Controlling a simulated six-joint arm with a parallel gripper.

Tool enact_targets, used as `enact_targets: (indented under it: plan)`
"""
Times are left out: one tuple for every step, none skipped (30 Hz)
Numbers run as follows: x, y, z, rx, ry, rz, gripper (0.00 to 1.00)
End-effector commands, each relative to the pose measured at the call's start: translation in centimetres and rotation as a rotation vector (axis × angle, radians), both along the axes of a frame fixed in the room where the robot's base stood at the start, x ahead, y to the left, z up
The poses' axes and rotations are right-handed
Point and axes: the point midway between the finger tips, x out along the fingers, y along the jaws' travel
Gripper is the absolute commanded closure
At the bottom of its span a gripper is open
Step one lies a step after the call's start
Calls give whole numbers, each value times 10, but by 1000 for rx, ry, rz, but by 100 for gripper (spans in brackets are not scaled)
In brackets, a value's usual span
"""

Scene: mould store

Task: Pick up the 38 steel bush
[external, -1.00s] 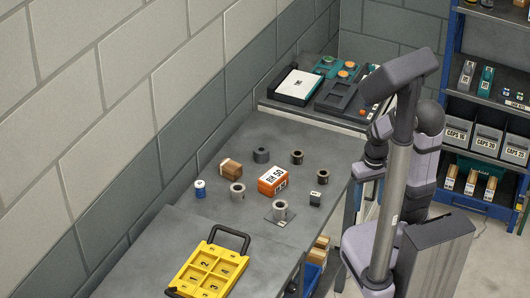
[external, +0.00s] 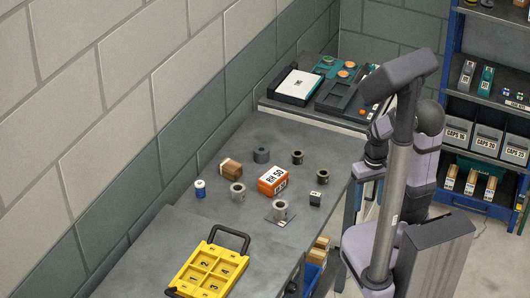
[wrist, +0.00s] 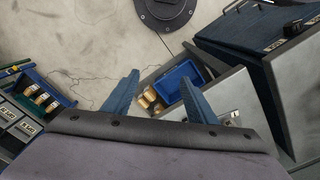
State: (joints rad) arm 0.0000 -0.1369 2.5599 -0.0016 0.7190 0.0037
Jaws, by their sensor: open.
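Several bushes stand on the grey bench in the external view. Two pale steel ones are a bush (external: 238,194) at centre left and a bush (external: 280,213) on a small flat plate. A darker grey bush (external: 261,155) and two dark, brownish bushes (external: 297,158) (external: 322,177) stand farther back and to the right. No size marking is legible on any, so I cannot tell which is the 38. My gripper (wrist: 160,92) shows in the wrist view with its two blue fingers apart and empty, over floor and bins, away from the bushes.
An orange RH 50 box (external: 273,181), a brown block (external: 230,169) and a blue-and-white can (external: 200,189) stand among the bushes. A yellow numbered tray (external: 190,291) lies in front. Dark trays (external: 296,86) fill the bench's far end. A blue bin (wrist: 186,72) lies below my fingers.

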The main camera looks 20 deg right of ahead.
Motion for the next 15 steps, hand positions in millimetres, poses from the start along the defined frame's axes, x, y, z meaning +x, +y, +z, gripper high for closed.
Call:
enact_targets:
  plan:
    - [0, 0, 1, 0, -1, 0, 48]
    - [1, 0, 2, 0, -2, 0, 48]
    - [1, 0, 5, 0, -2, 0, 48]
    - [1, 0, 7, 0, -3, 0, 48]
    - [2, 0, 9, 0, -5, 0, 48]
    - [2, 0, 14, 0, -5, 0, 48]
    - [2, 0, 18, 0, -7, 0, 48]
    - [2, 0, 23, 0, -6, 0, 48]
    - [2, 0, 30, 0, -8, 0, 48]
    - [2, 0, 33, 0, -7, 0, 48]
    - [2, 0, 37, 0, -6, 0, 48]
    - [2, 0, 43, 0, -7, 0, 48]
    - [2, 0, 48, 0, -8, 0, 48]
    - [1, 0, 53, 0, -8, 0, 48]
    - [8, 8, 47, 13, -24, 19, 48]
